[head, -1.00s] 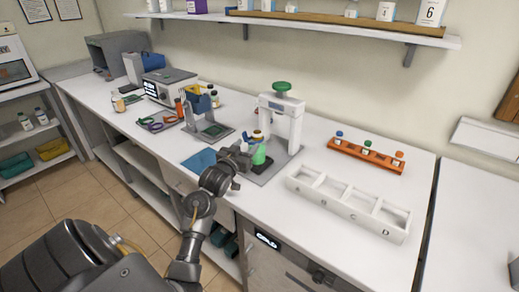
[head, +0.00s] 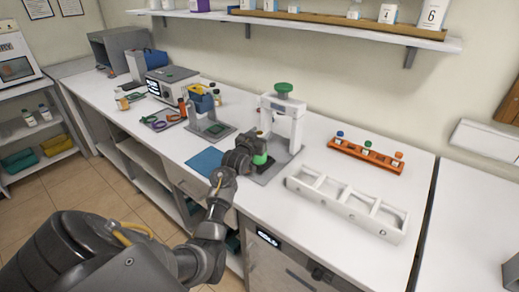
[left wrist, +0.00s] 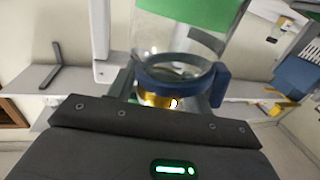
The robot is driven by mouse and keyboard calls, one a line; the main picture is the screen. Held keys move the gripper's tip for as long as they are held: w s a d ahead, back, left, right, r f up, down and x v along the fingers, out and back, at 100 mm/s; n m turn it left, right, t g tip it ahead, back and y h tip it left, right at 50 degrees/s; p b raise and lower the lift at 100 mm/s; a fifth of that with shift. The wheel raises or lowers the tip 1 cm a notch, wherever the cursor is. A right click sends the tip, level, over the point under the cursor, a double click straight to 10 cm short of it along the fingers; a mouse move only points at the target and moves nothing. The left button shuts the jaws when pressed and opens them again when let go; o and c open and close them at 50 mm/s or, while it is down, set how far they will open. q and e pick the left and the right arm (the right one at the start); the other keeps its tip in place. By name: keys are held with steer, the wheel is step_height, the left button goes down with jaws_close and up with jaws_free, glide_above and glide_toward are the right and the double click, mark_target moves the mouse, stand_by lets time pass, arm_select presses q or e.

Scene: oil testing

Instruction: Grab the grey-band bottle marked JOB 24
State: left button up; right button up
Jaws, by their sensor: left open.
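I cannot pick out a grey band or the marking JOB 24 on any bottle; labels are too small to read. My left gripper (head: 255,150) is open at the white press stand (head: 297,128). Beside it is a clear vessel with a green lower part (head: 260,160). In the left wrist view, this glass vessel (left wrist: 165,45) has a blue collar (left wrist: 180,78), with amber showing and green at the top of the picture. It lies close in front of the jaws; I cannot tell whether they touch it. My right gripper is not in view.
Small bottles stand on the bench (head: 122,101) and left shelf (head: 45,113). An orange rack (head: 375,163) holds capped vials behind a white divided tray (head: 310,185). A blue mat (head: 204,162) lies left of the gripper. Bench is clear around the orange rack.

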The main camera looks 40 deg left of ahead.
arm_select(q)
jaws_close()
stand_by(0.4)
steer(key=shift+w, duration=0.1)
steer(key=shift+r, duration=0.1)
